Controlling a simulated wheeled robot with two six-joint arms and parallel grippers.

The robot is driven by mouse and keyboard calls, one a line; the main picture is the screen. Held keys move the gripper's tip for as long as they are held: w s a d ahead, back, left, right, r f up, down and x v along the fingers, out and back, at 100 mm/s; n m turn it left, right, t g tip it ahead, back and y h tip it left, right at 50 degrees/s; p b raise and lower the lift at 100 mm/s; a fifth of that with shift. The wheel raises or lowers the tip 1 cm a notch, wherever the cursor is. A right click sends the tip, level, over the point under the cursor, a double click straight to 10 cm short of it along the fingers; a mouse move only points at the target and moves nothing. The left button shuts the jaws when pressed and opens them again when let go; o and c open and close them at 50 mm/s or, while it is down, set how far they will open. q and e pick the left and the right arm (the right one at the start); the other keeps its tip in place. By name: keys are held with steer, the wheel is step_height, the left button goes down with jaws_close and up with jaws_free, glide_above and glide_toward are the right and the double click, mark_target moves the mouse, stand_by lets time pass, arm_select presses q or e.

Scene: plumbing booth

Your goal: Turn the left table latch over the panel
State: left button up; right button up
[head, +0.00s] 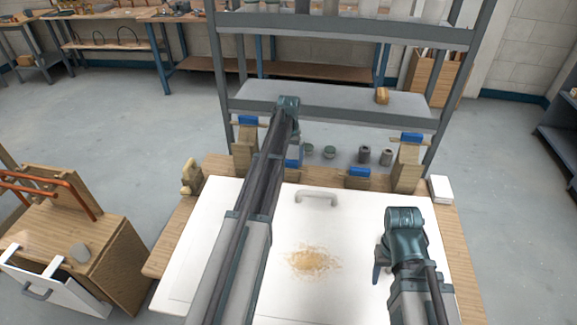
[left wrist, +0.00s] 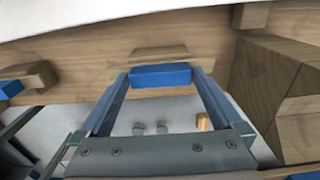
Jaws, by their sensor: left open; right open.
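The white panel (head: 345,215) lies on the wooden table (head: 175,238), with a grey handle near its far edge. The left latch has a blue end (head: 293,156), partly hidden behind my left arm in the head view. In the left wrist view, its blue bar (left wrist: 160,76) sits beside a wooden block on the table's edge strip, apart from the panel. My left gripper (left wrist: 160,84) is open, with one finger on each side of the blue bar; contact is unclear. The right latch (head: 359,172) is also at the far edge. My right gripper (head: 381,264) is open and empty above the panel.
Wooden posts with blue tops (head: 247,120) (head: 411,138) stand at the far corners. Several small cylinders (head: 364,154) sit beyond the table edge. A grey shelf rack (head: 340,100) stands behind. A wooden cabinet with orange pipes (head: 105,255) is at left.

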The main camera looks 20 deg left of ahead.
arm_select(q)
steer(key=shift+f, duration=0.1)
arm_select(e)
steer(key=shift+f, duration=0.1)
arm_select(q)
jaws_close()
stand_by(0.4)
